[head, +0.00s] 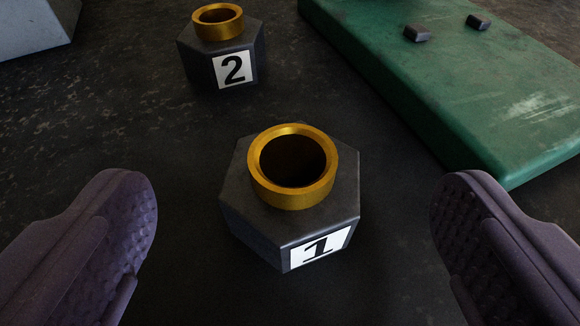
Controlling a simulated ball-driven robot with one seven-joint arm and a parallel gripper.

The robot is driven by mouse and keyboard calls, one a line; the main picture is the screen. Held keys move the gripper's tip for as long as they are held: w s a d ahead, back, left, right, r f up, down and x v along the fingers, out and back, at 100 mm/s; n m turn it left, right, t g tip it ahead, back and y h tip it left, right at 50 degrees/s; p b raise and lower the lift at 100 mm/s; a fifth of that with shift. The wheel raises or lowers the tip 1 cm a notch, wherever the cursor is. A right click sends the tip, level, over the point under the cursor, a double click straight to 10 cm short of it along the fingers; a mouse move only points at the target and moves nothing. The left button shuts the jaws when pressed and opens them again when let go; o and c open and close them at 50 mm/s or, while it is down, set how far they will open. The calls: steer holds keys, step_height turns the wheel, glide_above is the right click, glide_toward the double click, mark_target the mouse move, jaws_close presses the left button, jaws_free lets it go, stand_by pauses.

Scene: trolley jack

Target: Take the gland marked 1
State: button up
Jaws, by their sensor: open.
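The gland marked 1 (240,210) stands upright on the dark floor in the middle of the head view. It is a dark hexagonal block with a brass ring on top and a white label reading 1 on its near face. My gripper (292,215) is open, with one purple-grey textured finger at the left and one at the right. The gland lies between the two fingers in the picture, with a wide gap on each side. Nothing is held. I cannot tell the fingers' height above the floor.
A similar hexagonal gland marked 2 (262,55) stands farther back, left of centre. A worn green slab (480,100) with two small dark blocks (417,33) lies at the right. A grey object (30,25) is at the far left corner. The floor between them is clear.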

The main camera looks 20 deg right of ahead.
mark_target(293, 142)
steer(key=x, duration=0.3)
steer(key=shift+f, duration=0.1)
steer(key=c, duration=1.6)
